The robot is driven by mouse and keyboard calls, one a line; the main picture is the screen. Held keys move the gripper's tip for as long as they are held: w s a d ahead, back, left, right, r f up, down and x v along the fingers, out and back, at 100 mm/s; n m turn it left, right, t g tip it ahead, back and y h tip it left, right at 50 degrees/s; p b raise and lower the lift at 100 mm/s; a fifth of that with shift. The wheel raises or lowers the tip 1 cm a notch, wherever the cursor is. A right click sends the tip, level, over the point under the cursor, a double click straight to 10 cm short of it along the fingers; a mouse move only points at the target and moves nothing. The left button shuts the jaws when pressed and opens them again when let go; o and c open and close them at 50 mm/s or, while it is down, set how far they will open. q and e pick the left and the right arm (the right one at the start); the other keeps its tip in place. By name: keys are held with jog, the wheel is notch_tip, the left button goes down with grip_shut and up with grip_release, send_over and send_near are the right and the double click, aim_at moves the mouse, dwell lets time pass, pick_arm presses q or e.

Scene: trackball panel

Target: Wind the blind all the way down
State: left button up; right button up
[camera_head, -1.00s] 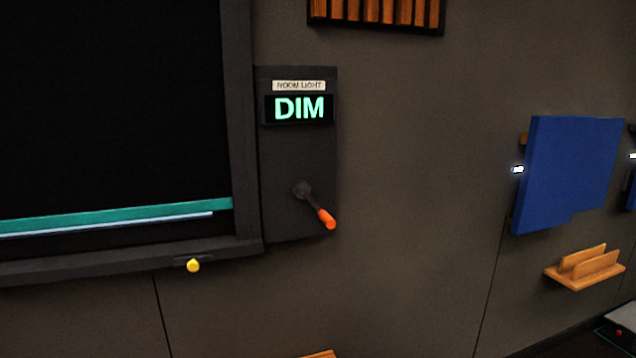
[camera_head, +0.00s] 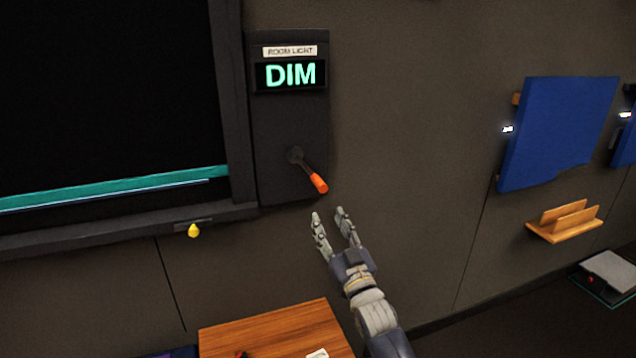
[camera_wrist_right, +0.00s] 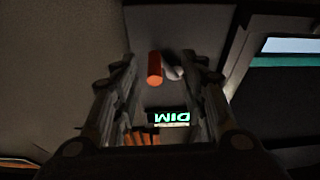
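A dark wall panel (camera_head: 285,130) carries a crank with an orange handle (camera_head: 318,183) that points down and to the right. Its lit display (camera_head: 290,75) reads DIM under a ROOM LIGHT label. Left of it is a dark framed window (camera_head: 110,110) with a teal strip (camera_head: 120,187) across its lower part. My right gripper (camera_head: 329,217) is open and empty, just below the orange handle and apart from it. In the right wrist view the orange handle (camera_wrist_right: 154,68) shows ahead between the open fingers (camera_wrist_right: 158,95). My left gripper is not in view.
A yellow knob (camera_head: 194,230) hangs under the window frame. A wooden surface (camera_head: 275,335) is below. A blue panel (camera_head: 557,133) and a wooden wall holder (camera_head: 565,222) are at the right. The wall between crank and blue panel is bare.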

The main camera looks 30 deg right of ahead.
aim_at(318, 182)
jog(key=shift+t, duration=0.4)
jog(key=x, duration=0.4)
jog(key=r+p+x, duration=0.1)
jog(key=x, duration=0.2)
jog(key=d+x, duration=0.1)
jog(key=x, duration=0.3)
jog(key=shift+r, duration=0.35)
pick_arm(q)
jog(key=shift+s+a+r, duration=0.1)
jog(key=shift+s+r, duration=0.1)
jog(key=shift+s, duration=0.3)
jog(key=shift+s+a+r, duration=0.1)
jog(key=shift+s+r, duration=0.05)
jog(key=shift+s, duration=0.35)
pick_arm(e)
jog(key=shift+s, duration=0.1)
grip_shut()
jog(key=shift+r+h, duration=0.1)
jog(key=shift+h, duration=0.2)
